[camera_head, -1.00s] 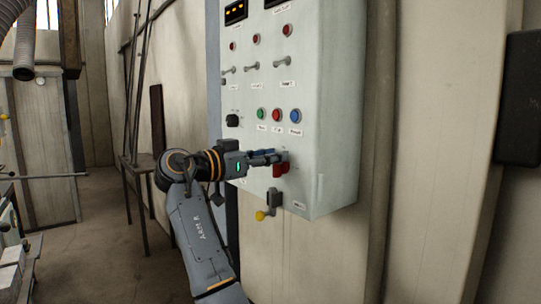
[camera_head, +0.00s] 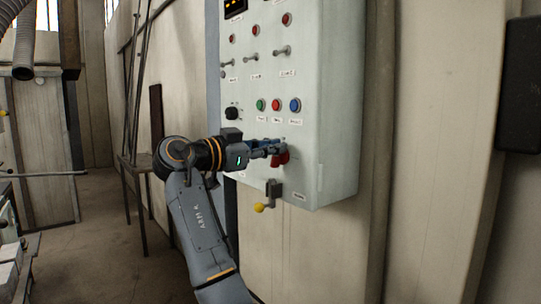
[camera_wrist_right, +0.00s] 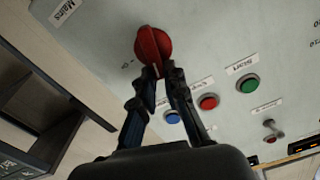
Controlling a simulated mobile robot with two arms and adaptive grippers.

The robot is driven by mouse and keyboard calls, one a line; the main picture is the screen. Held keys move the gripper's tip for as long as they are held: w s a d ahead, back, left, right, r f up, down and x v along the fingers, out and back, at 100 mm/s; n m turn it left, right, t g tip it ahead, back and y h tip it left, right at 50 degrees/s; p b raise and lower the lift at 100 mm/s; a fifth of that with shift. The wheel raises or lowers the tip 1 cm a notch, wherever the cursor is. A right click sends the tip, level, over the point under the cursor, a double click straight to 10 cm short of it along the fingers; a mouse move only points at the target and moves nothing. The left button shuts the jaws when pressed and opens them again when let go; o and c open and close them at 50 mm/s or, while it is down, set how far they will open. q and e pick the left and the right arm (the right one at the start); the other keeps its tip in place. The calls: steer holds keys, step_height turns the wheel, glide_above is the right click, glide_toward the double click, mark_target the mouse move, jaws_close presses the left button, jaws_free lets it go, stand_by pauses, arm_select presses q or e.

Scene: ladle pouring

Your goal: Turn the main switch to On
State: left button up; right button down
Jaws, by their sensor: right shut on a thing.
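The main switch is a red rotary handle (camera_head: 282,158) low on the grey control panel (camera_head: 340,110). In the wrist view the red handle (camera_wrist_right: 152,45) sits on a round red base near a "Mains" label (camera_wrist_right: 64,12). My right gripper (camera_head: 277,149) reaches it from the left. In the wrist view my right gripper's fingertips (camera_wrist_right: 162,72) are closed on the near end of the handle. The exact switch position cannot be read. My left gripper is not in view.
Green, red and blue buttons (camera_head: 295,105) sit just above the switch, with a black knob (camera_head: 232,113) to their left. Several small levers (camera_head: 282,51) are higher up. A yellow-tipped lever (camera_head: 260,207) hangs below. A metal stand (camera_head: 139,160) is left of my arm.

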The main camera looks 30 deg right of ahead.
mark_target(291, 158)
steer(key=m, duration=0.1)
steer(key=m+b, duration=0.1)
steer(key=s+m+b, duration=0.1)
steer(key=shift+f+m, duration=0.3)
steer(key=shift+m, duration=0.1)
steer(key=m+b, duration=0.2)
steer(key=m, duration=0.1)
steer(key=shift+s+f+m, duration=0.2)
steer(key=shift+f+m, duration=0.1)
steer(key=m+b, duration=0.2)
steer(key=m, duration=0.1)
steer(key=shift+s+d+f+m, duration=0.1)
steer(key=shift+s+f+m, duration=0.1)
steer(key=shift+f+m, duration=0.1)
steer(key=shift+f+m+b, duration=0.2)
steer(key=shift+m+b, duration=0.1)
steer(key=shift+m, duration=0.65)
steer(key=shift+f+m+b, duration=0.15)
steer(key=shift+m+b, duration=0.1)
steer(key=shift+m, duration=0.7)
steer(key=c, duration=1.4)
jaws_free()
